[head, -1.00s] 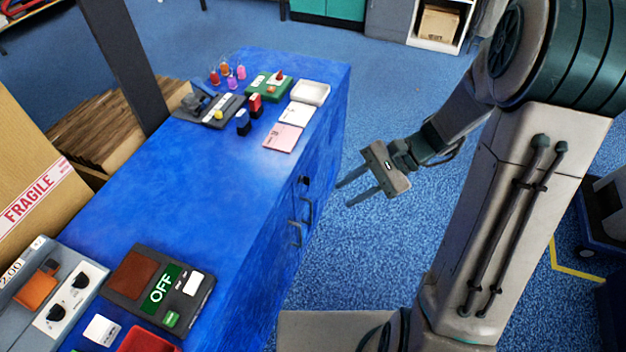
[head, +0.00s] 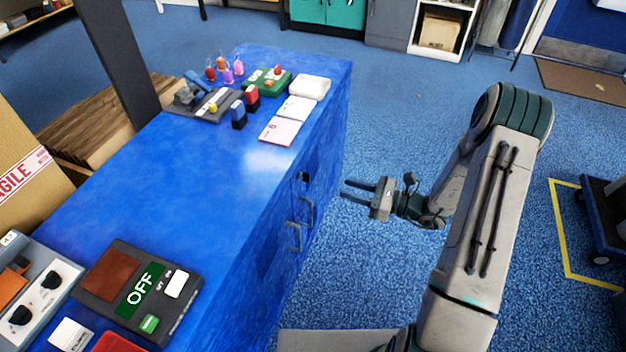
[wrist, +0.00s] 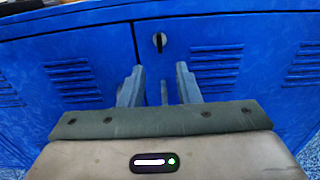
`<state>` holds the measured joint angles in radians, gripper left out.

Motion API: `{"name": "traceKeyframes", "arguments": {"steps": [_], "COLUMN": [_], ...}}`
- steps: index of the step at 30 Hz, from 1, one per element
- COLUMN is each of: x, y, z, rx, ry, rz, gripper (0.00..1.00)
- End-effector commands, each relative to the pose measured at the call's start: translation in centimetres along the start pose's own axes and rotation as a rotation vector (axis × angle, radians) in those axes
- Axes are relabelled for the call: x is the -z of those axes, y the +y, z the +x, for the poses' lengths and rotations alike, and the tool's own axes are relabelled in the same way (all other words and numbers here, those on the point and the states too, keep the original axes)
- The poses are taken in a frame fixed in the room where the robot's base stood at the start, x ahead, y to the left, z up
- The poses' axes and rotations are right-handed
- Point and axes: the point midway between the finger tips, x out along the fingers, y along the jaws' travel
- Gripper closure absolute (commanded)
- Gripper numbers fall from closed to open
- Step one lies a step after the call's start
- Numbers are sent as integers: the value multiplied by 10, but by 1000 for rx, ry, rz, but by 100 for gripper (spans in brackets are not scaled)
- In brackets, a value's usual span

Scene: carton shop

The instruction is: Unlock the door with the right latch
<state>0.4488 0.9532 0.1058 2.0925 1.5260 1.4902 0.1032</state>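The blue cabinet (head: 275,205) has two louvred doors on its side facing my arm. In the wrist view the left door (wrist: 60,75) and right door (wrist: 225,60) meet at a seam. A small dark latch (wrist: 159,41) is on the right door near its top, just right of the seam; it also shows in the head view (head: 303,178). My gripper (head: 345,190) is open and empty, apart from the cabinet and pointing at it. In the wrist view its fingers (wrist: 159,72) are below the latch. A handle shows partly between them.
Two dark bar handles (head: 295,237) stick out from the doors below the latch. The cabinet top holds a control box (head: 140,290), stamps (head: 238,114) and pads (head: 283,131). Blue floor (head: 390,260) beside the cabinet is clear. A trolley (head: 606,215) stands far right.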

Motion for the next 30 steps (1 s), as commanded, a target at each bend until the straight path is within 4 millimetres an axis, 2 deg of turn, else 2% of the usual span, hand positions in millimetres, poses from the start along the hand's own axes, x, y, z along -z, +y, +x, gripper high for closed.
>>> {"name": "traceKeyframes", "arguments": {"steps": [3,9,15,21,29,30], "x": [1,1,1,0,0,0], "y": [2,2,1,1,1,1], "z": [27,70,99,111,111,111], "rx": [-7,-7,-5,-3,-3,-3], "ry": [0,1,2,1,1,1], "rz": [-1,-2,-2,-2,-1,-1], "gripper": [70,70,70,70,70,81]}}
